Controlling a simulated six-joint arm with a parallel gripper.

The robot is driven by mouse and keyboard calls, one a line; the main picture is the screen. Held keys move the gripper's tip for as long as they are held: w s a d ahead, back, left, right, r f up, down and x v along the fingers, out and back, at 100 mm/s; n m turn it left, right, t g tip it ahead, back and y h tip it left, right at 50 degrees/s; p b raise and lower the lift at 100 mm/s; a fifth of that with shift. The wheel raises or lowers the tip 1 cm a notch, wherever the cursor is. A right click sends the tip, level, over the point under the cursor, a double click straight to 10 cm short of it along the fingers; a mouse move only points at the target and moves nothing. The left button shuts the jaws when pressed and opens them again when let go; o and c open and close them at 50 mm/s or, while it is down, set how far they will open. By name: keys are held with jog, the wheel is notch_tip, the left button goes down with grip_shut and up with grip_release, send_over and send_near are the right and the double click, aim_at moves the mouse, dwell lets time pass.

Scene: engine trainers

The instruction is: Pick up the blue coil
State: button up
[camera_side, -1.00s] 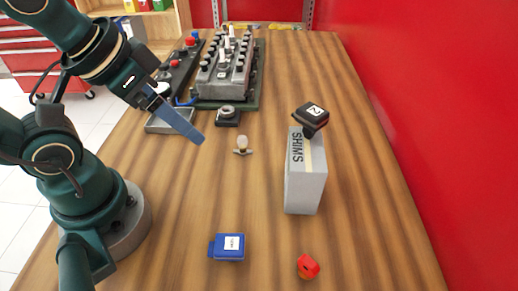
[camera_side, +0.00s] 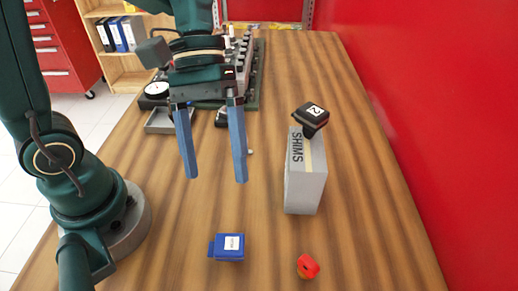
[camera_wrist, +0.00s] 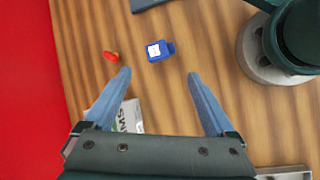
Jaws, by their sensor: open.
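The blue coil (camera_side: 229,247) is a small blue block with a white label and a short stub on its left side. It lies on the wooden table near the front in the side view. In the wrist view the coil (camera_wrist: 158,51) lies beyond the fingertips, between their lines. My gripper (camera_side: 215,181) has two long blue fingers pointing down, spread apart and empty. It is above the table, behind the coil in the side view. In the wrist view the gripper (camera_wrist: 158,73) also shows open with nothing between its fingers.
A grey SHIMS box (camera_side: 305,178) stands right of the gripper with a black coil marked 2 (camera_side: 311,116) on top. A small red part (camera_side: 307,266) lies right of the blue coil. An engine block (camera_side: 243,62) stands behind.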

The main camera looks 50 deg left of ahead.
aim_at(229, 243)
jog(key=d+f+n+g+h, duration=0.1)
jog(key=f, duration=0.1)
jog(key=d+f+n+g+h, duration=0.1)
jog(key=f+n+g+h, duration=0.1)
jog(key=f, duration=0.1)
jog(key=d+f+n+g+h, duration=0.1)
jog(key=f+g, duration=0.1)
jog(key=f, duration=0.1)
jog(key=shift+w+f+n+h, duration=0.1)
jog(key=shift+w+n+h, duration=0.2)
jog(key=shift+s+f+g, duration=0.2)
jog(key=shift+f+g, duration=0.1)
jog(key=shift+g, duration=0.1)
jog(key=shift+s+f, duration=0.15)
jog(key=shift+s, duration=0.05)
jog(key=shift+x, duration=2.5)
jog(key=c, duration=1.4)
